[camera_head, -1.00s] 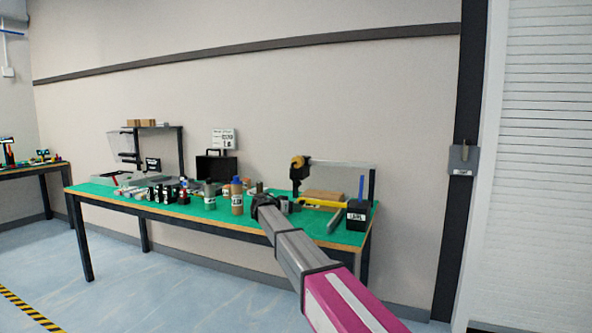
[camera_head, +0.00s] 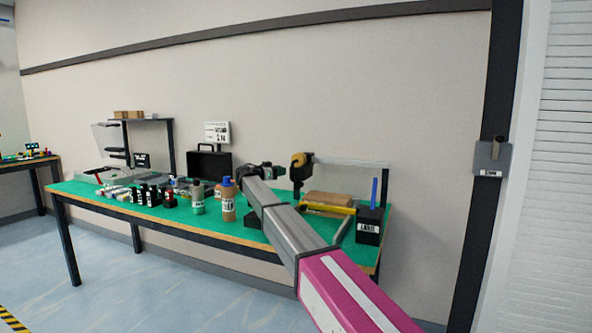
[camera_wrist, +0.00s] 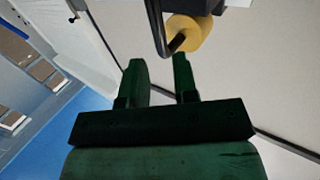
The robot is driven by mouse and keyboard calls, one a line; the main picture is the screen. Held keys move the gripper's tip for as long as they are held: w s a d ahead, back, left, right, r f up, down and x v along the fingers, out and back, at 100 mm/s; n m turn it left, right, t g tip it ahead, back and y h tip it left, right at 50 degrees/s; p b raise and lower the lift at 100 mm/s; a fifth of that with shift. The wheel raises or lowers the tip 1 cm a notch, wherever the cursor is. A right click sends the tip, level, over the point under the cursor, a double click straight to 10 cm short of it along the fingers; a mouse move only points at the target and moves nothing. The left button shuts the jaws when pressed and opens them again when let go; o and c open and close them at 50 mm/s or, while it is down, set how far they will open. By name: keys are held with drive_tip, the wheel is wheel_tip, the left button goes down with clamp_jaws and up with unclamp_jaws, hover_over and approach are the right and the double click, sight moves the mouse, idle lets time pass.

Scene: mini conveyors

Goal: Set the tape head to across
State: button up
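The tape head, with its yellow tape roll (camera_head: 299,159), sits on a dark post at the right part of the green-topped table. A pale horizontal bar runs right from it. In the wrist view the yellow roll (camera_wrist: 190,32) and a dark bent bar (camera_wrist: 157,22) show just beyond my fingertips. My gripper (camera_head: 270,170) is just left of the tape head in the head view. In the wrist view my gripper (camera_wrist: 160,75) has its two dark fingers apart with nothing between them. I cannot tell which way the head is set.
A brown box (camera_head: 328,199) and a yellow bar (camera_head: 328,209) lie below the tape head. A black block marked LABEL (camera_head: 369,226) stands at the right end. Bottles (camera_head: 228,200) and small items crowd the table (camera_head: 107,203) left of my arm. A black case (camera_head: 209,164) is behind.

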sight(296, 168)
drive_tip(key=x, duration=0.8)
drive_tip(key=shift+w+d, duration=0.25)
drive_tip(key=shift+d, duration=0.05)
clamp_jaws()
